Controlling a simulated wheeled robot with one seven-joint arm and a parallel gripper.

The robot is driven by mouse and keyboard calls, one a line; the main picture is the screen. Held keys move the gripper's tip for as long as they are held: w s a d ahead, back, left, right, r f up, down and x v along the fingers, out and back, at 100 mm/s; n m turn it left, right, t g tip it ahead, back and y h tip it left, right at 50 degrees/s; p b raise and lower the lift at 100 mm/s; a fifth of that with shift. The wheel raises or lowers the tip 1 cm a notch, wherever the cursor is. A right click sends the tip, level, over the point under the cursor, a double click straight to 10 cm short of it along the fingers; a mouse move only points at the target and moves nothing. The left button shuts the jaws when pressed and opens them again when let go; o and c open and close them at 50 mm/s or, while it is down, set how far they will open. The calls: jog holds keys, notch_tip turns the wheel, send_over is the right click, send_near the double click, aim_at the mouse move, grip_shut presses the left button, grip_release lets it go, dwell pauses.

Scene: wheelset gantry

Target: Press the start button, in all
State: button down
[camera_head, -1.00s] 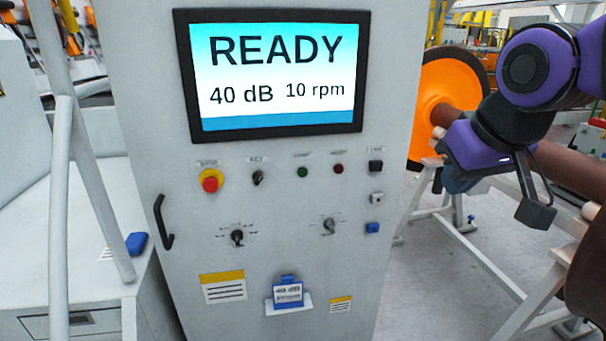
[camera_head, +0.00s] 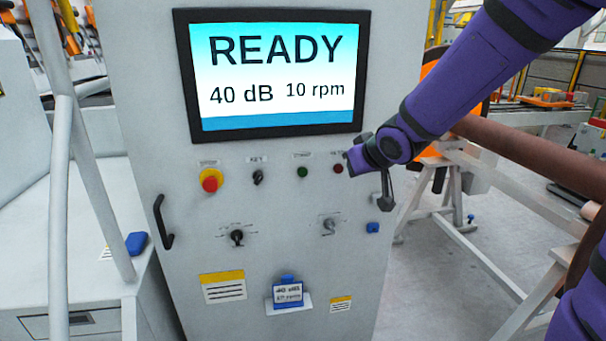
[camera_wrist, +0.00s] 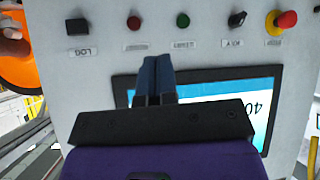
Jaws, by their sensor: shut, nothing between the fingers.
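The green button (camera_head: 302,172), under a small label that seems to read START, sits on the front of the grey control cabinet (camera_head: 270,265). It also shows in the wrist view (camera_wrist: 182,20), where the panel appears upside down. The red button (camera_head: 338,168) is just to its right in the head view. My gripper (camera_head: 352,162) is at the panel's right side, close to the red button and right of the green one. In the wrist view my shut, empty fingers (camera_wrist: 157,62) point toward the button row, with a visible gap in the picture below the green and red buttons.
The screen (camera_head: 278,72) above reads READY, 40 dB, 10 rpm. A red emergency stop (camera_head: 209,181) and a key switch (camera_head: 258,177) are left of the green button. Two selector knobs (camera_head: 237,237) (camera_head: 329,226) lie below. A brown axle (camera_head: 520,160) on a stand is at right.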

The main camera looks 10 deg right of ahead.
aim_at(303, 172)
jog(key=w+a+f+n+y, duration=0.1)
jog(key=w+a+f+y, duration=0.4)
jog(key=f, duration=0.5)
jog(key=shift+w+a+n+y, duration=0.4)
jog(key=shift+w+a, duration=0.05)
jog(key=shift+a, duration=0.85)
jog(key=shift+w+d, duration=0.15)
jog(key=shift+w, duration=4.25)
jog(key=shift+w, duration=0.1)
jog(key=shift+w, duration=0.3)
jog(key=shift+w, duration=0.4)
jog(key=shift+s, duration=0.85)
